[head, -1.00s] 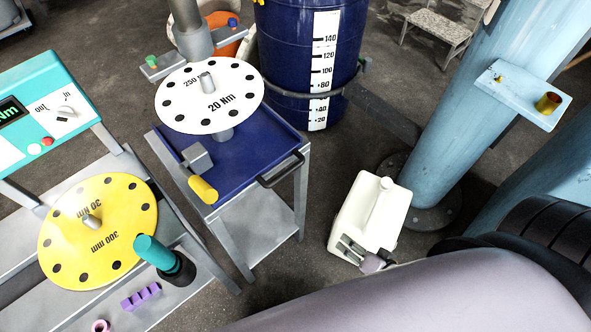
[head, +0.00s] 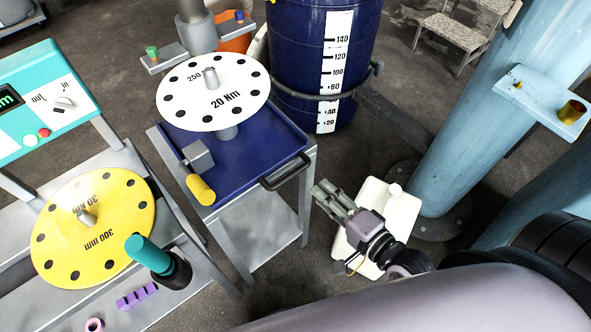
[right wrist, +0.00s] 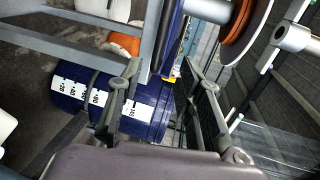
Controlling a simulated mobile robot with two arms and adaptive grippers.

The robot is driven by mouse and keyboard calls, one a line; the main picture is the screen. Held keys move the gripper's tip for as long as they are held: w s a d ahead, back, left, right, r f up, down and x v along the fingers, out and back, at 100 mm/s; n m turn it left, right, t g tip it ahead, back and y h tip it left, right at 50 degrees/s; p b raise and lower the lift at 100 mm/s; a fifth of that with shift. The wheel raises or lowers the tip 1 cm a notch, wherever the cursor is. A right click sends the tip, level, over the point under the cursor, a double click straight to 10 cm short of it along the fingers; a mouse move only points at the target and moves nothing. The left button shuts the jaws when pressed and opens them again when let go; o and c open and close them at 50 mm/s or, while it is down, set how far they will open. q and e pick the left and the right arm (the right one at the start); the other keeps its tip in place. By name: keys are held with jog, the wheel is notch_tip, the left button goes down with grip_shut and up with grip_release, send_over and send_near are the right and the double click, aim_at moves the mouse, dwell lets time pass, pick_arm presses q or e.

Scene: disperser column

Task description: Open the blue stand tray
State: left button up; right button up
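The blue stand tray (head: 258,138) sits on top of a grey metal stand, with a black bar handle (head: 285,172) along its right edge. My right gripper (head: 322,195) is just right of and slightly below the handle in the head view, apart from it in the picture. In the right wrist view its two fingers (right wrist: 163,70) are spread with nothing clearly held between them. The tray's blue edge (right wrist: 172,42) shows beyond the fingertips there. My left gripper is not in view.
A white disc (head: 213,95), a grey block and a yellow cylinder (head: 200,190) stand over or on the tray. A blue barrel (head: 320,60) is behind. A white canister (head: 385,215) is under my right gripper. A light-blue column (head: 470,130) rises at right.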

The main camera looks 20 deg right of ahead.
aim_at(295, 171)
jog(key=x, duration=1.1)
jog(key=shift+p, duration=0.3)
grip_shut()
